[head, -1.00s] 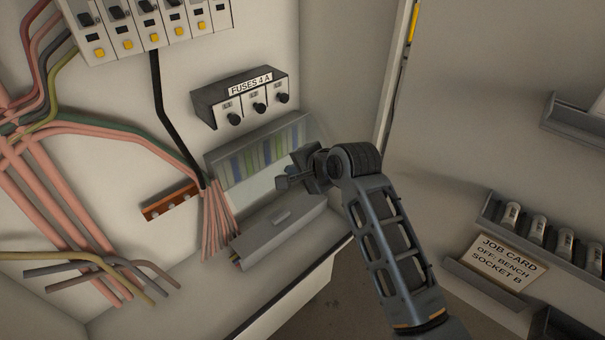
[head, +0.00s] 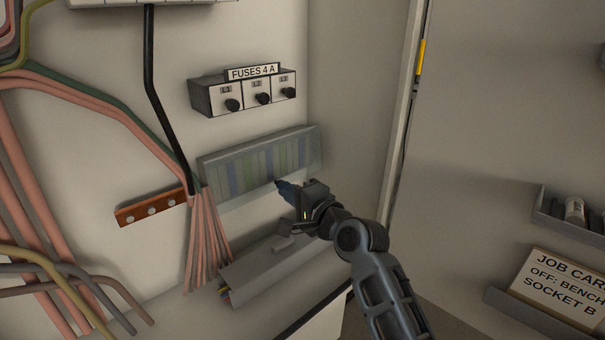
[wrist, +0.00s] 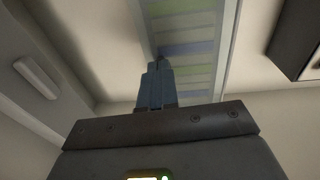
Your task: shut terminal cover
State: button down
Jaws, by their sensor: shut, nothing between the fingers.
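My wrist hides the cover's right end. I cannot tell whether the fingertips touch the strip.
A fuse box (head: 245,92) sits above the strip. Pink wires (head: 205,240) run down at the strip's left end, beside an orange bar (head: 152,208). The cabinet's side wall and door edge (head: 400,110) stand to the right. A job card (head: 555,290) is at far right.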

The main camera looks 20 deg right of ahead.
jog(key=w+f+t+b, duration=0.1)
jog(key=b, duration=0.3)
jog(key=shift+w+a+t, duration=0.1)
jog(key=shift+a+t, duration=0.05)
jog(key=shift+t, duration=0.15)
jog(key=shift+w+r, duration=0.1)
dwell(0.4)
